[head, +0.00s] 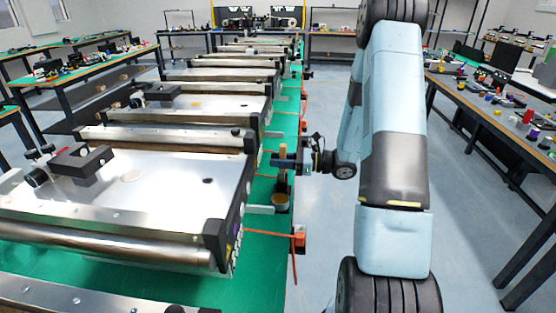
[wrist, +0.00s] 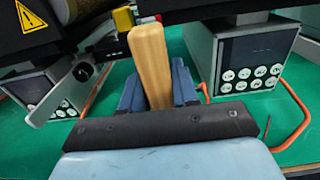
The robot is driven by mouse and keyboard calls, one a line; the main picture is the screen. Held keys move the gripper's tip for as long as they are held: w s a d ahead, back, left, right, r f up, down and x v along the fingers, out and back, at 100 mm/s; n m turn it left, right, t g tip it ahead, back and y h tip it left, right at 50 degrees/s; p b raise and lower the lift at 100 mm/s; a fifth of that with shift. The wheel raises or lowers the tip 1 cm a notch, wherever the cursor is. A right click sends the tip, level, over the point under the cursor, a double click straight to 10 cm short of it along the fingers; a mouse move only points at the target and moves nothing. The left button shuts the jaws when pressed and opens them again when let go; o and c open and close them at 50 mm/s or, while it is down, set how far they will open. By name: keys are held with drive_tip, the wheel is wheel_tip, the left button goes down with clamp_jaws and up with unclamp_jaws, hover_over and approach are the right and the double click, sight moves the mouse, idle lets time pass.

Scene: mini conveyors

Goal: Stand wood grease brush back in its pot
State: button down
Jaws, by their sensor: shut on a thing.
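The wood grease brush shows as a pale wooden handle (head: 283,150) in the head view and as a thick wooden bar (wrist: 150,55) in the wrist view. My gripper (head: 284,161) is shut on it, with blue fingers (wrist: 157,88) on both sides of the handle. The brush stands roughly upright. A small dark pot (head: 281,205) with a tan top stands on the green bench strip, directly below the brush in the head view. I cannot tell how large the gap between them is. The bristles are not clearly visible, and I cannot make out the pot in the wrist view.
Silver mini conveyors (head: 130,185) line the left of the green bench top (head: 262,190). Grey control boxes (wrist: 243,58) with buttons and an orange cable (wrist: 292,115) lie near my gripper. A cluttered table (head: 500,105) stands to the right, with clear floor between.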

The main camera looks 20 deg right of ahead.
drive_tip(key=shift+f, duration=0.5)
idle(0.3)
drive_tip(key=shift+c, duration=1)
unclamp_jaws()
drive_tip(key=shift+r, duration=4.05)
drive_tip(key=shift+s, duration=0.1)
